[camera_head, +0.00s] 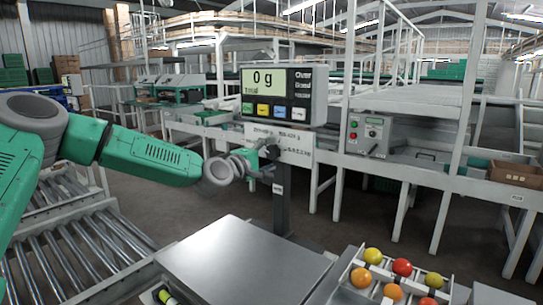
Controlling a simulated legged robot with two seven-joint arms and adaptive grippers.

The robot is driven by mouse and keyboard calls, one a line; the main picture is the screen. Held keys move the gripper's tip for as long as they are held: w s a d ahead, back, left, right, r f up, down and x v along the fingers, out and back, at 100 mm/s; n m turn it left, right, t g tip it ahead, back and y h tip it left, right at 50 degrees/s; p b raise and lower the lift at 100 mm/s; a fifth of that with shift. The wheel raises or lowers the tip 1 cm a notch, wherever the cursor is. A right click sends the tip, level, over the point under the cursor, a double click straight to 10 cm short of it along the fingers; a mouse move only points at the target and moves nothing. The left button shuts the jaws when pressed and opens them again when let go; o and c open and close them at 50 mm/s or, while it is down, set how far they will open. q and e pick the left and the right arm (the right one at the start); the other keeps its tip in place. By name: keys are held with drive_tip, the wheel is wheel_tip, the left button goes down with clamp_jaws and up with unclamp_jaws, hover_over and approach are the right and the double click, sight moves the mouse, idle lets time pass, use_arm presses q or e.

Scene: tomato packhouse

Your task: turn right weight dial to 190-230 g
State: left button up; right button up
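The scale's display head (276,95) stands on a dark post in the middle of the head view. Its screen reads "0 g" with "Total" below, and a row of coloured buttons sits under it. A pale label panel (293,150) is under the display; its small print is too blurred to read surely. My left gripper (265,157) is at the left part of this panel, in front of the post. It overlaps the place where a dial may be, so I cannot make out the right weight dial or any contact. Its finger opening is too small to judge. My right gripper is not in view.
The flat metal weighing plate (240,262) lies in front of the post, empty. A rack (405,279) with several red, orange and yellow tomatoes is at the lower right. A roller conveyor (70,252) is at the left. A grey control box (367,134) stands behind right.

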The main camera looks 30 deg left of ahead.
use_arm(q)
drive_tip(key=shift+a, duration=0.1)
drive_tip(key=shift+s, duration=0.5)
drive_tip(key=s+a, duration=0.1)
drive_tip(key=s, duration=0.9)
drive_tip(key=shift+s+f, duration=0.15)
drive_tip(key=shift+s, duration=0.25)
drive_tip(key=shift+f, duration=0.1)
